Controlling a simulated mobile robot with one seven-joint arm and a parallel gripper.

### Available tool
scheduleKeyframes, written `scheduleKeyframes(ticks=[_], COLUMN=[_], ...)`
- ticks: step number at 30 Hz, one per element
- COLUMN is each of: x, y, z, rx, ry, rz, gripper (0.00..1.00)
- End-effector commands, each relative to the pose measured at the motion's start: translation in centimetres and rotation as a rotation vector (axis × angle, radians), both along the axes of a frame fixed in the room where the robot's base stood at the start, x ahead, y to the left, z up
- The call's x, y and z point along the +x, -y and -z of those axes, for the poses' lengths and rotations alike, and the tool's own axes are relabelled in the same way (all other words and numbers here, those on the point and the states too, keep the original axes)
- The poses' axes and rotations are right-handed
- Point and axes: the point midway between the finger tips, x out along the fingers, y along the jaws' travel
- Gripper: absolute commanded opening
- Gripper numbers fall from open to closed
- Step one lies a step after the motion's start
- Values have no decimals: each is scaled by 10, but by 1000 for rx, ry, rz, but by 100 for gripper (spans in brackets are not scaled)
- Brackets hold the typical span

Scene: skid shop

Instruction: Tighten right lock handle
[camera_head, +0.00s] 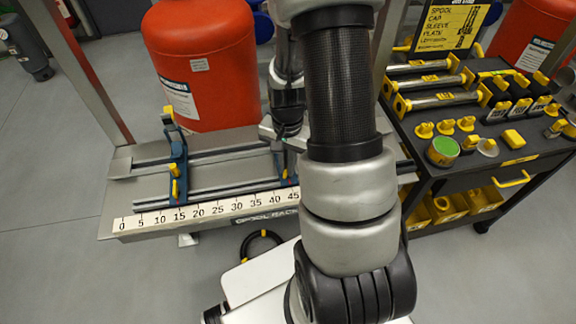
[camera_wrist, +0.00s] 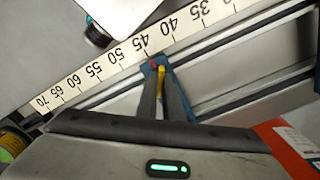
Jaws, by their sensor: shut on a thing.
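In the wrist view, my gripper (camera_wrist: 161,75) is shut on a yellow lock handle (camera_wrist: 161,81), which shows as a narrow strip between the two dark fingers. The handle belongs to a blue bracket (camera_wrist: 149,71) on the rail beside the scale, near the 45 mark. A small red spot shows at the bracket's tip. Another blue bracket (camera_head: 178,160) with yellow handles (camera_head: 175,187) stands on the left part of the rack, near the 15 mark.
The scale strip (camera_head: 205,210) runs along the rack's front edge, below the metal rails (camera_head: 150,168). A red-orange tank (camera_head: 205,65) stands behind the rack. A black cart (camera_head: 470,172) with yellow-handled parts is at the right. Grey floor (camera_head: 50,200) is clear at the left.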

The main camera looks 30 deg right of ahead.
Motion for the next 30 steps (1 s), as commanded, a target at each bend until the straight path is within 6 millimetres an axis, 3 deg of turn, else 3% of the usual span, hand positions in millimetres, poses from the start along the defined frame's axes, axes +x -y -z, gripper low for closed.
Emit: scheduleKeyframes(ticks=[6, 14, 21, 30], x=[0, 0, 0, 0], y=[0, 0, 0, 0], z=[0, 0, 0, 0], rx=[1, 1, 2, 1], ry=[-1, -1, 0, -1], rz=[-244, -261, -534, -568], gripper=[0, 0, 0, 0])
